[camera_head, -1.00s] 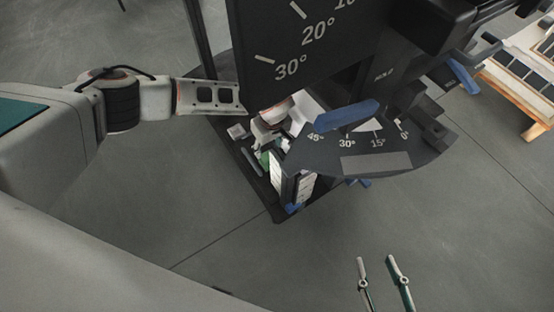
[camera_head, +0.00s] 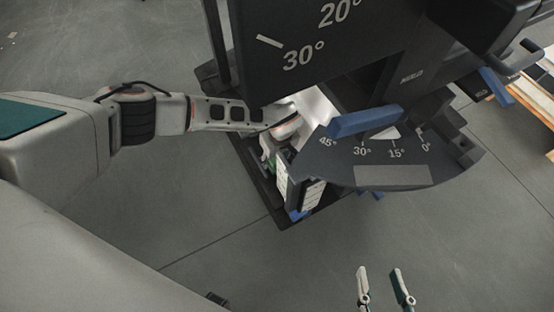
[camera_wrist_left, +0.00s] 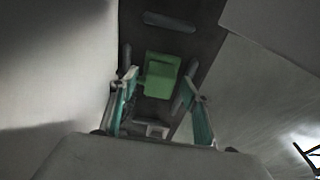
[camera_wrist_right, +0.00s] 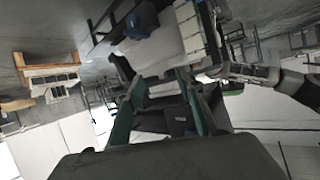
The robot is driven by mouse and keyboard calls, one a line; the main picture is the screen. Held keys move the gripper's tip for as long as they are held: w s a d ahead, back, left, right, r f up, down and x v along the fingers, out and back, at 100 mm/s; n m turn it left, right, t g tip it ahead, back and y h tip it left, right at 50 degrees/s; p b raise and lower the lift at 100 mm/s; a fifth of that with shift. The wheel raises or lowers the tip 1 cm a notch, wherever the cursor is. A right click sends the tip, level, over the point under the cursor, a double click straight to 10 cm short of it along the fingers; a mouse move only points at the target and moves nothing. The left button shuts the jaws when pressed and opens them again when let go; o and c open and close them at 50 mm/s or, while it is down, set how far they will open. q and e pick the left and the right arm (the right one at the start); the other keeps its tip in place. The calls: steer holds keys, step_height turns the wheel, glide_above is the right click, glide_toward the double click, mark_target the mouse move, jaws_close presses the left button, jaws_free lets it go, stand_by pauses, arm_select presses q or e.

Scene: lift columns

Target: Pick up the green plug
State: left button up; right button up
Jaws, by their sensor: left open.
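The green plug (camera_wrist_left: 162,76) is a small block on a dark base, near the middle of the left wrist view. My left gripper (camera_wrist_left: 160,100) is open, with one finger on each side of the plug's near part; I cannot tell whether they touch it. In the head view the left arm reaches into the machine, and only a bit of green (camera_head: 271,160) shows beside it. That gripper is mostly hidden there. My right gripper (camera_head: 386,285) is open and empty at the bottom of the head view, far from the plug.
A dark machine with an angle plate (camera_head: 400,176), a blue handle (camera_head: 365,121) and a large marked panel (camera_head: 300,40) stands over the plug. White boxes (camera_head: 313,193) stand at the base's front. A wooden-framed rack (camera_head: 535,105) is at the right. The floor in front is clear.

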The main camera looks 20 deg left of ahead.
arm_select(q)
steer(key=shift+r, duration=0.1)
steer(key=c, duration=1.1)
